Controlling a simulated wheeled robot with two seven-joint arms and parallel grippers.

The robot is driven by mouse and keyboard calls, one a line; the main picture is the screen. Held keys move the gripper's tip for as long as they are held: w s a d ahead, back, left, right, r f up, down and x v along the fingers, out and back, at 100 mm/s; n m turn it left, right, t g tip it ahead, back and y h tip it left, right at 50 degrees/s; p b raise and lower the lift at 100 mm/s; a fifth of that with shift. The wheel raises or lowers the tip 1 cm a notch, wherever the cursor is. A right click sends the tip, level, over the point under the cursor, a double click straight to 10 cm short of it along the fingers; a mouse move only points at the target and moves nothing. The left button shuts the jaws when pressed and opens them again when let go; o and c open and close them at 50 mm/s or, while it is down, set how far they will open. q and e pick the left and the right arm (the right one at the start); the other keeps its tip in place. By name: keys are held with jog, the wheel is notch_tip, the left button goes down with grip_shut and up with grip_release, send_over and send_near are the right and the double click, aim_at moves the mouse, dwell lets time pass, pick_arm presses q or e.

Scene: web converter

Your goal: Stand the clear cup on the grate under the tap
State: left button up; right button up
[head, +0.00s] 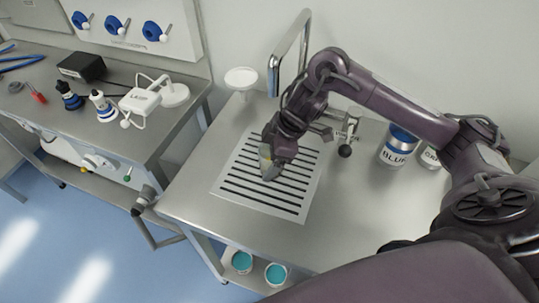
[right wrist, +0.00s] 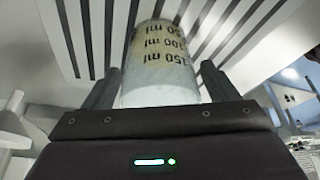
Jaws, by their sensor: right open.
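The clear cup (right wrist: 160,62), with a faint yellowish tint and dark ml markings, is between the two fingers of my right gripper (right wrist: 158,88). The fingers are open, one on each side of the cup. In the head view a small part of the cup (head: 265,153) shows beside the right gripper (head: 271,172), which hides the rest. Both are over the slotted grate (head: 232,187). I cannot tell whether the cup's base touches the grate. The silver tap (head: 288,50) arches up behind, its spout end near the grate's back edge. My left gripper is not in view.
A white funnel-like piece (head: 241,78) stands left of the tap. A side bench (head: 60,115) with bottles stands left. The steel top's front right is clear.

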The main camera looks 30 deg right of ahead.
jog(key=p+v, duration=0.2)
jog(key=v, duration=1)
jog(key=shift+p, duration=0.3)
